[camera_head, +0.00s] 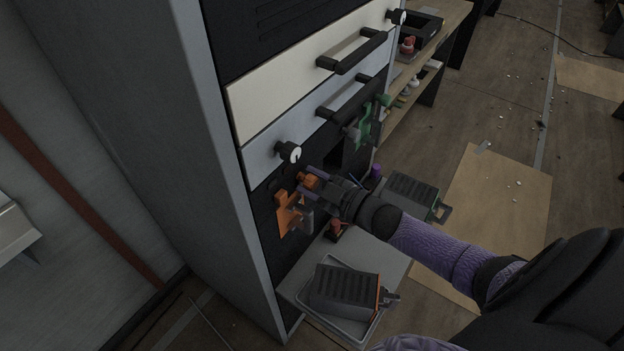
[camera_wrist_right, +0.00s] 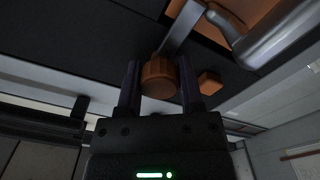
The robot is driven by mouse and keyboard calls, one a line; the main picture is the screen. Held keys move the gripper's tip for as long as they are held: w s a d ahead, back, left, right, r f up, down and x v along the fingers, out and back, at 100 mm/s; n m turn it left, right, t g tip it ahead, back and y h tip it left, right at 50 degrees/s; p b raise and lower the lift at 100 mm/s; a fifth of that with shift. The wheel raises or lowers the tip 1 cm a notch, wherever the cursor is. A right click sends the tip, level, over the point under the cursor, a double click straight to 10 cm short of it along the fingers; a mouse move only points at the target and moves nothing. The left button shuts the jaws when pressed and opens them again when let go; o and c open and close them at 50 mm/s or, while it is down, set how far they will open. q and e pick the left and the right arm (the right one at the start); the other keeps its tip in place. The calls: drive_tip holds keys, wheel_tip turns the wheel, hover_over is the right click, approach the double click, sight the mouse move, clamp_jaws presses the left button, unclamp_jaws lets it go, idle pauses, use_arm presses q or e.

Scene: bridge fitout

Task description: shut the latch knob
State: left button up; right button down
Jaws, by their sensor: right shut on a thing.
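The latch knob is a ribbed orange round knob (camera_wrist_right: 160,78) on the dark cabinet front. In the right wrist view it sits between the two fingers of my right gripper (camera_wrist_right: 159,88), which is shut on it. In the head view the knob shows as a small orange piece (camera_head: 309,181) at the tip of my right gripper (camera_head: 308,187), partly hidden by the fingers. An orange bracket (camera_head: 288,219) with a grey lever is just below and left of it. My left gripper is not in view.
Above are a white drawer (camera_head: 280,91) and a grey drawer (camera_head: 262,139) with black handles and white-faced dials. A green latch part (camera_head: 366,124) is to the right.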

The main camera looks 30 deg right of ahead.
drive_tip(key=shift+f, duration=0.1)
idle(0.4)
drive_tip(key=shift+c, duration=1.2)
unclamp_jaws()
drive_tip(key=p+v, duration=0.1)
drive_tip(key=v, duration=0.9)
drive_tip(key=shift+p, duration=0.3)
